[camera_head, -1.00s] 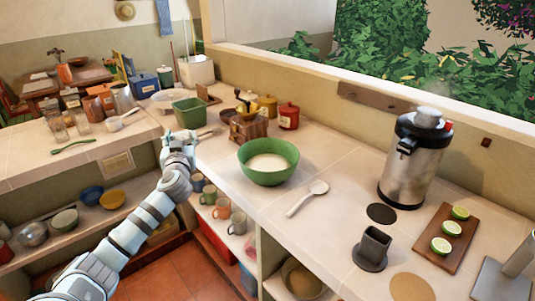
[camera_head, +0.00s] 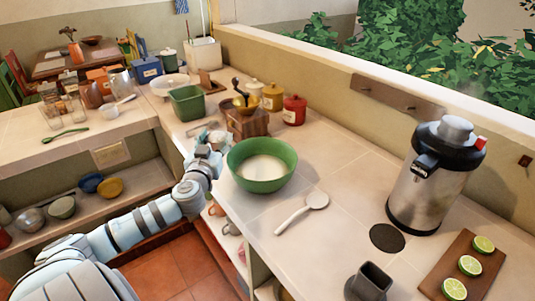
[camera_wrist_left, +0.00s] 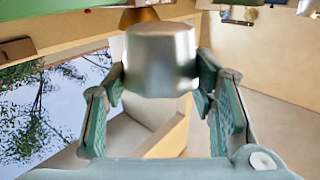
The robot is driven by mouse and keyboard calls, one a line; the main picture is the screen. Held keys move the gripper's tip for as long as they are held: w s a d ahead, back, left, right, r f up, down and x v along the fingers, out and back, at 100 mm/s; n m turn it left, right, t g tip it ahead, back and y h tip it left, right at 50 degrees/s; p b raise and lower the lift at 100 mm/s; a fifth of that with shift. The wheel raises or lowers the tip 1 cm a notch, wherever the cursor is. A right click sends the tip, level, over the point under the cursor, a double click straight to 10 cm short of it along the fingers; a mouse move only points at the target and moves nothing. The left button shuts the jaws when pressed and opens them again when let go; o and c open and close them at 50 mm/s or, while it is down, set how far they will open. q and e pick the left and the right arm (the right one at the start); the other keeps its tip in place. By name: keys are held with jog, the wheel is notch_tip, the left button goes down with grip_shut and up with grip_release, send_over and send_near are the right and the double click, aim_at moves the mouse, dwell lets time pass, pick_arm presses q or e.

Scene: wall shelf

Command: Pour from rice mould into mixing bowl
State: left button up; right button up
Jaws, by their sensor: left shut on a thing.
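The green mixing bowl (camera_head: 238,175) stands upright on the counter in the head view, with something whitish inside. My left gripper (camera_head: 213,134) is just left of the bowl's rim, at about rim height in the picture. In the left wrist view my left gripper (camera_wrist_left: 160,85) is shut on a silvery tapered cup, the rice mould (camera_wrist_left: 160,62). Its contents are hidden in that view. In the head view the mould is mostly hidden by the gripper. My right gripper is not in view.
A white spoon (camera_head: 303,213) lies right of the bowl. A steel dispenser (camera_head: 420,185) and lime board (camera_head: 480,245) are at right. Counter between spoon and wall is clear.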

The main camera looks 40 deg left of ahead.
aim_at(231, 162)
pick_arm(q)
jog(key=shift+s+a+r, duration=0.15)
jog(key=shift+s+r, duration=0.05)
jog(key=shift+s, duration=0.4)
jog(key=shift+w+m, duration=0.25)
jog(key=shift+m, duration=0.05)
jog(key=shift+w+d, duration=0.35)
jog(key=shift+w+d+r+m, duration=0.15)
jog(key=shift+w+d+m, duration=0.1)
jog(key=shift+m, duration=0.15)
jog(key=shift+d+r+m, duration=0.15)
jog(key=shift+d+m, duration=0.05)
jog(key=shift+m, duration=0.1)
jog(key=shift+w+d+f+m, duration=0.3)
jog(key=shift+d+f+m, duration=0.1)
jog(key=shift+m, duration=0.2)
jog(key=shift+w+d+m, duration=0.1)
jog(key=shift+d+m, duration=0.25)
jog(key=shift+m, duration=0.15)
jog(key=shift+d+r, duration=0.1)
jog(key=shift+d, duration=0.25)
jog(key=shift+w+m, duration=0.15)
jog(key=shift+m, duration=0.15)
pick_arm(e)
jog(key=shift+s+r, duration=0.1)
